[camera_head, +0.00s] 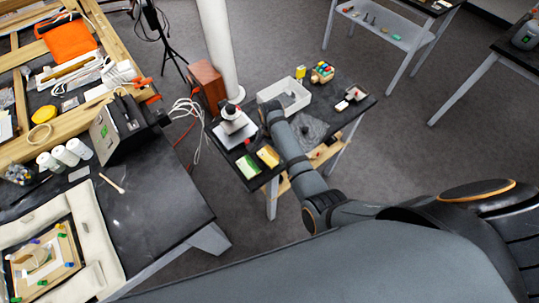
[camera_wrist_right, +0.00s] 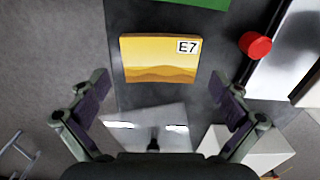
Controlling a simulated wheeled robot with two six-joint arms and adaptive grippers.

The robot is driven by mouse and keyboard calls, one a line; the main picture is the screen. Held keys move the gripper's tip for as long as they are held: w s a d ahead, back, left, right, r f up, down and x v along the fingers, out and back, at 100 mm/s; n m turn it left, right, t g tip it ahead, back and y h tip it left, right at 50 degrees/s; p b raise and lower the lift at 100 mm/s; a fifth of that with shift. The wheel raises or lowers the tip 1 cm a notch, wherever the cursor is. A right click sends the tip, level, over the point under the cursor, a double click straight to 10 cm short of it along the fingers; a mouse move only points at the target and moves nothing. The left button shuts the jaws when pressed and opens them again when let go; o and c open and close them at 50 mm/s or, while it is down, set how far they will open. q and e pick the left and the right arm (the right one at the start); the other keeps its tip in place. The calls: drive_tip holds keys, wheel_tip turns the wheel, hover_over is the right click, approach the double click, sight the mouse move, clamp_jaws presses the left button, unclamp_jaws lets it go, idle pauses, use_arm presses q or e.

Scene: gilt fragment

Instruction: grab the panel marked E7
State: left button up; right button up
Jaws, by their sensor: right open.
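The panel marked E7 (camera_wrist_right: 160,58) is a yellow block with a dune picture and a white label at its upper right corner. In the head view the yellow panel (camera_head: 268,155) sits near the front of a small black table, beside a green panel (camera_head: 247,166). My right gripper (camera_wrist_right: 160,90) is open and empty, with its fingers spread on either side below the panel in the wrist view, not touching it. My right arm reaches over the table in the head view and hides part of it. My left gripper is not in view.
A white bin (camera_head: 297,94) and a white-based device (camera_head: 235,133) stand on the small table (camera_head: 347,115). A red knob (camera_wrist_right: 255,45) is right of the panel in the wrist view. A cluttered workbench (camera_head: 165,215) fills the left.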

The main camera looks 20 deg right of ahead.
drive_tip(key=shift+f, duration=1)
drive_tip(key=c, duration=1)
drive_tip(key=shift+r, duration=0.1)
drive_tip(key=shift+c, duration=0.2)
